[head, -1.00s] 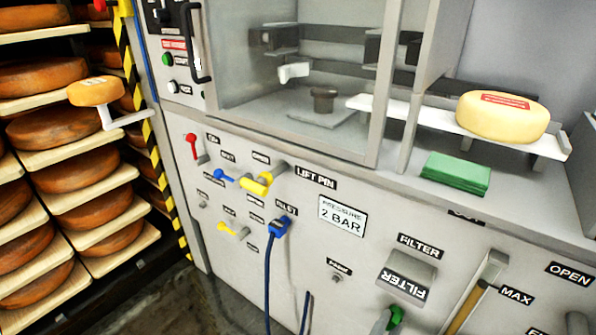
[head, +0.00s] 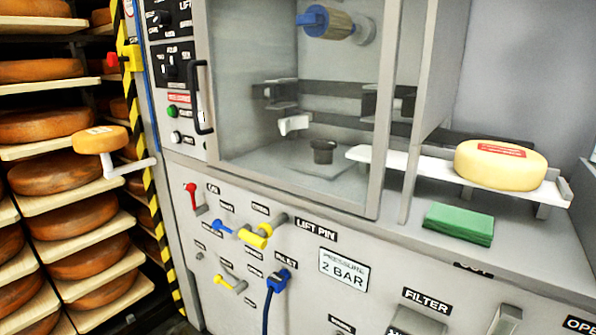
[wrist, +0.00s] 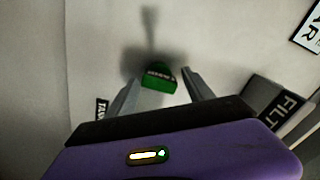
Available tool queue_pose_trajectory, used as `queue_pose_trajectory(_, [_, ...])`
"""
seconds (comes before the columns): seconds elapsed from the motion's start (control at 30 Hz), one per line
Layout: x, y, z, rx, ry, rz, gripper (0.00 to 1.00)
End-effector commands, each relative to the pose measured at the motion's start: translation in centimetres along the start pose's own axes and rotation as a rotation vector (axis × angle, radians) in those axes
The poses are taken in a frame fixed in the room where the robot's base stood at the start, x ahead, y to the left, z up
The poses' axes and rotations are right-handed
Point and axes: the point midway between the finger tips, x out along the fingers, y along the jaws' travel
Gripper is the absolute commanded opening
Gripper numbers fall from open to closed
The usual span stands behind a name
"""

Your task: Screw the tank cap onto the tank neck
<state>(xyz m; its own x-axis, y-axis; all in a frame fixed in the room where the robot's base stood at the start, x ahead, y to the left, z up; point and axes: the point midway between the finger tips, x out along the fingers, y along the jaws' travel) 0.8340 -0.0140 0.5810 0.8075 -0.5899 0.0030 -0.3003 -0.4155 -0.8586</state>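The green tank cap (wrist: 158,80) has a dark label with lettering too small to read. It shows in the wrist view between the two grey fingers of my gripper (wrist: 162,74), against the pale panel. The fingers stand apart, one on each side of the cap. A narrow gap shows at the right finger; at the left finger I cannot tell whether it touches. A partly hidden label (wrist: 101,108) on the panel is at the left of the fingers. The tank neck cannot be made out. My gripper and the cap are not in the head view.
A label plate marked FILTER (wrist: 285,103) is close to the right of my gripper. The head view shows the panel with a yellow lift pin (head: 257,237), a blue inlet plug (head: 278,281), a green pad (head: 458,223) and a cheese wheel (head: 500,165).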

Motion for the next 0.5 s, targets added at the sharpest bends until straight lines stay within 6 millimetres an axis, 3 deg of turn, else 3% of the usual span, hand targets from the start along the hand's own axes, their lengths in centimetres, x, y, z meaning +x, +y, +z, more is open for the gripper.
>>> queue_pose_trajectory(0.27, [-0.3, 0.1, 0.1, -0.005, -0.003, 0.0, 0.6])
queue_pose_trajectory(0.5, [-3.4, 0.0, 0.1, -0.005, -0.005, -0.001, 0.6])
